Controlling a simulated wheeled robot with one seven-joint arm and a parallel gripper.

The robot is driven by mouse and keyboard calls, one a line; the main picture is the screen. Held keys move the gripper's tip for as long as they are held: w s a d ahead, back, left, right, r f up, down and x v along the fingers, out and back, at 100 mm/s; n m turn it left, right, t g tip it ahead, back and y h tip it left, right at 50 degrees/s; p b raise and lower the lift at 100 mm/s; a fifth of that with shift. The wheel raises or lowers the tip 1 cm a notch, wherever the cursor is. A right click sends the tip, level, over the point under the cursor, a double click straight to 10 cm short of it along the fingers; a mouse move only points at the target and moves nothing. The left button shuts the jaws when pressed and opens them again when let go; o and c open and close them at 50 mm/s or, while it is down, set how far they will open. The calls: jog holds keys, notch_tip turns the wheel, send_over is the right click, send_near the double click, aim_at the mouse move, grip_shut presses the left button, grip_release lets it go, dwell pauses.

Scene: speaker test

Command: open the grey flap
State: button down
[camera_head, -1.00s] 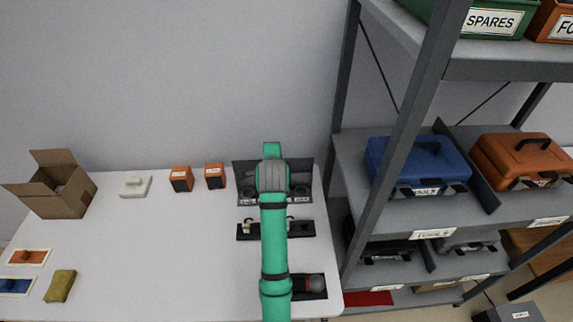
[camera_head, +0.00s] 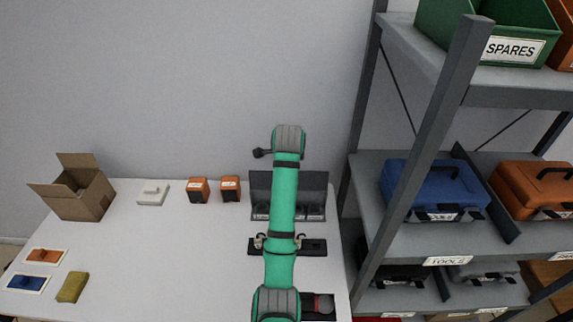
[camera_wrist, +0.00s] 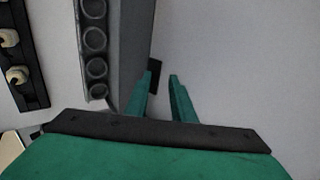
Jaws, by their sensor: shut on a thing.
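My gripper (camera_wrist: 161,78) shows in the wrist view with its two green fingers close together. A small dark block (camera_wrist: 155,66) lies at the fingertips and is partly hidden by the left one; the fingers are shut on it. A grey panel (camera_wrist: 130,45), apparently the flap, slopes to the left of the fingertips, its right edge close to the block. It adjoins a grey strip with several round holes (camera_wrist: 95,40). In the head view the dark grey panel (camera_head: 261,187) stands at the table's back right. My arm covers its middle and hides my fingers.
A dark bar with pale knobs (camera_head: 318,246) lies in front of the panel. Two orange boxes (camera_head: 198,190), a white device (camera_head: 153,193) and an open carton (camera_head: 80,200) stand to the left. A shelf rack (camera_head: 430,120) rises close on the right. The middle table is clear.

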jog(key=shift+w+f, duration=0.15)
jog(key=shift+f, duration=0.5)
jog(key=c, duration=2)
grip_release()
jog(key=shift+w+f, duration=0.1)
jog(key=shift+f, duration=0.05)
jog(key=shift+r, duration=0.5)
jog(key=v, duration=1.1)
jog(key=shift+w+d, duration=0.1)
